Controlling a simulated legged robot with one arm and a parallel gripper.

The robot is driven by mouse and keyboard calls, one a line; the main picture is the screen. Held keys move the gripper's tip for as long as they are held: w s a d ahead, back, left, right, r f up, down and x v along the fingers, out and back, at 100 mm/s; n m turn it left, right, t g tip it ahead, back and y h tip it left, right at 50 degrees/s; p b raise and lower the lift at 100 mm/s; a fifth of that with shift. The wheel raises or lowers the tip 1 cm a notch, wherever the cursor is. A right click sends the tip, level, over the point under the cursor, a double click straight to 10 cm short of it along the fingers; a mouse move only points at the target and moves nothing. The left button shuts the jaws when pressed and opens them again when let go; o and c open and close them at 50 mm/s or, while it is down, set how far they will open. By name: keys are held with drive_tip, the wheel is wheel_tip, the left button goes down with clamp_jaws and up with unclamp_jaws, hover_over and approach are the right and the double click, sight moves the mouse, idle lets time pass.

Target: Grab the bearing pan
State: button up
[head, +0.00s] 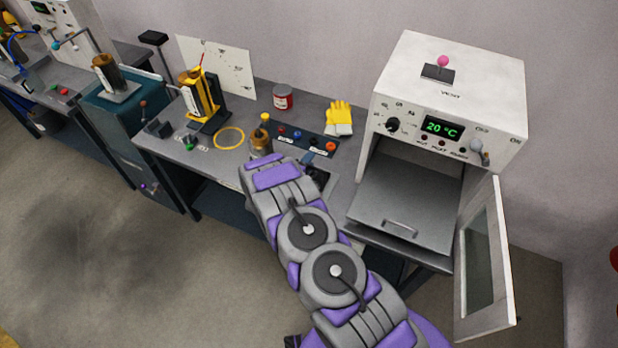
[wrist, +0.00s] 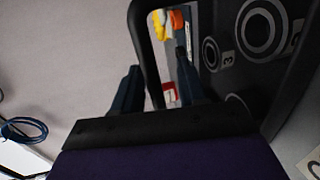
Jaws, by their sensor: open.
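A black pan (wrist: 232,60) with ringed round marks and numbers fills the right of the wrist view; I take it to be the bearing pan. Its black looped handle (wrist: 145,50) passes between the two dark blue fingers of my open gripper (wrist: 157,62). I cannot tell whether the fingers touch the handle. In the head view a dark pan (head: 319,180) lies at the bench's front edge, partly hidden by my arm. My gripper is mostly hidden there behind my arm.
The white oven (head: 448,85) stands at the right, reading 20 °C, with its door (head: 484,260) open and a handled grey tray (head: 405,200) inside. Yellow gloves (head: 339,118), a red can (head: 283,97), a button panel (head: 292,137) and a yellow ring (head: 229,138) lie on the bench.

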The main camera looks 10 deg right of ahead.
drive_tip(key=c, duration=0.8)
drive_tip(key=shift+s, duration=0.1)
clamp_jaws()
drive_tip(key=shift+f, duration=0.15)
idle(0.4)
